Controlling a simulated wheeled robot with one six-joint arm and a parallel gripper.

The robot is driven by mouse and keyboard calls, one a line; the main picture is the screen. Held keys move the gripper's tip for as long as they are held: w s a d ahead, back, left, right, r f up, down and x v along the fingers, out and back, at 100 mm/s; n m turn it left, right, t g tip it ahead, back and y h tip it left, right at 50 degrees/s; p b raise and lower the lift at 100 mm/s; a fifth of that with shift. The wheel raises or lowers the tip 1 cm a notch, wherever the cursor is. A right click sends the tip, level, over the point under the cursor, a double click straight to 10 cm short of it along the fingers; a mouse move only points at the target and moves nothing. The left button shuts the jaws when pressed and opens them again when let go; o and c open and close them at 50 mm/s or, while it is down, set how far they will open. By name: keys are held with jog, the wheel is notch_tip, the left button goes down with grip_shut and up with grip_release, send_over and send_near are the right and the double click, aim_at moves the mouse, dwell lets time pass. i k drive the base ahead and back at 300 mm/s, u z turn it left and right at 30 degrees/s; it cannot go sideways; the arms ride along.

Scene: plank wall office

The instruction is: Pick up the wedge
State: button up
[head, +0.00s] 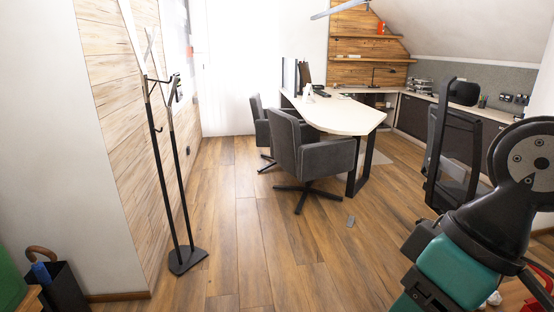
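A small grey object (350,220), which looks like the wedge, lies on the wooden floor in front of the desk's black leg. It is apart from the desk leg and the grey chairs, and nothing covers it. It is too small in the picture to make out its exact shape. My arm fills the lower right of the head view, with its teal and black links. My gripper is not in view.
Grey chairs (312,160) stand at the left side of the white desk (345,115). A black office chair (452,155) is at the right, partly behind my arm. A coat stand (187,258) and umbrella bin (65,290) are at left. The central floor is clear.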

aim_at(351, 223)
jog(key=u, duration=0.25)
jog(key=i, duration=4.1)
jog(key=z, duration=1.2)
jog(key=i, duration=1.25)
jog(key=z, duration=0.6)
